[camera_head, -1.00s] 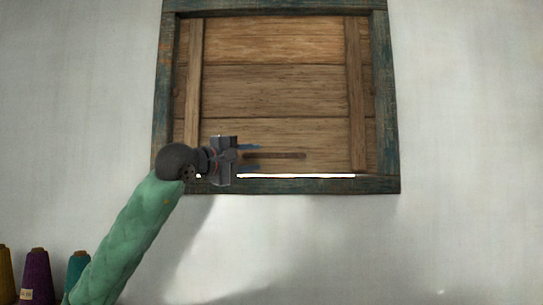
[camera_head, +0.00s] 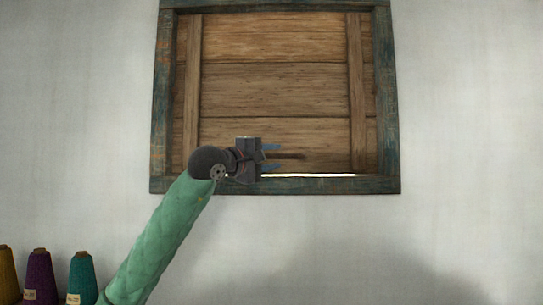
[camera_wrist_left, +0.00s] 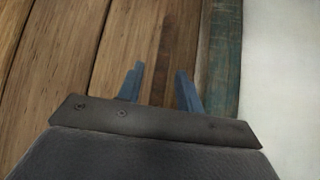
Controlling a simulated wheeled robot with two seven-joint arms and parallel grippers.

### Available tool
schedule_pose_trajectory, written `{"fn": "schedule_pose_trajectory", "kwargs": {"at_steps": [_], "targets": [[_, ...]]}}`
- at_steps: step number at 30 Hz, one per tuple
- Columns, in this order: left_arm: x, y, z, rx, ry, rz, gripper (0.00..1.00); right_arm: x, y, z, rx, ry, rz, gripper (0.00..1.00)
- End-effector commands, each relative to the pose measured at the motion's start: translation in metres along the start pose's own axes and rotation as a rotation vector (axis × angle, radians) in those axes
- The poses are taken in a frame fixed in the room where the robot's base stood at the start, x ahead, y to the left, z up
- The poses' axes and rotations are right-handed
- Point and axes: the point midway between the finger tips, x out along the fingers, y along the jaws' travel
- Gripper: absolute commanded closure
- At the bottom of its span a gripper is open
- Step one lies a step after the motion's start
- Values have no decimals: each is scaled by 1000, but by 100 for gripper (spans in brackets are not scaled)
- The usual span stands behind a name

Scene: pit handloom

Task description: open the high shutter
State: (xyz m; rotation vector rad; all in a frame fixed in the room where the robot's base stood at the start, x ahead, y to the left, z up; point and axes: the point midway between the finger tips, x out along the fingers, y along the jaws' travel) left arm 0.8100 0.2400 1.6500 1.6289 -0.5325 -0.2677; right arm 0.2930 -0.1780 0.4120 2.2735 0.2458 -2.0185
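The shutter (camera_head: 275,90) is a panel of brown planks in a worn blue-green frame (camera_head: 386,120), high on the wall. A bright slit (camera_head: 315,175) shows along its bottom edge. A thin dark wooden bar (camera_head: 292,156) lies level low on the planks. My left gripper (camera_head: 272,162) is at the left part of this bar, with its blue fingers pointing right. In the left wrist view the fingers (camera_wrist_left: 160,72) are spread apart, with a darker strip of wood between or behind them. Whether they touch the bar I cannot tell. My right gripper is not seen.
Spools of yarn, yellow (camera_head: 7,275), purple (camera_head: 40,278) and teal (camera_head: 82,278), stand at the lower left. The pale wall (camera_head: 460,130) is bare to the right of and below the frame.

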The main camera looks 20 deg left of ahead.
Motion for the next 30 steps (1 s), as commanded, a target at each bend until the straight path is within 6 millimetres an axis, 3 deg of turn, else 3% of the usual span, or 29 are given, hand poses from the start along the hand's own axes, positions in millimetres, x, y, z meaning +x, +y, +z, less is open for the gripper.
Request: {"fn": "schedule_pose_trajectory", "kwargs": {"at_steps": [6,12,23,30], "targets": [[0,0,0,0,0,0,64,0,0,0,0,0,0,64],[0,0,0,0,0,0,100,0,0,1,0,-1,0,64],[-3,2,3,-12,-1,-14,100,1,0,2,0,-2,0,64],[-17,17,17,-88,0,-91,100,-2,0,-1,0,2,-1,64]]}}
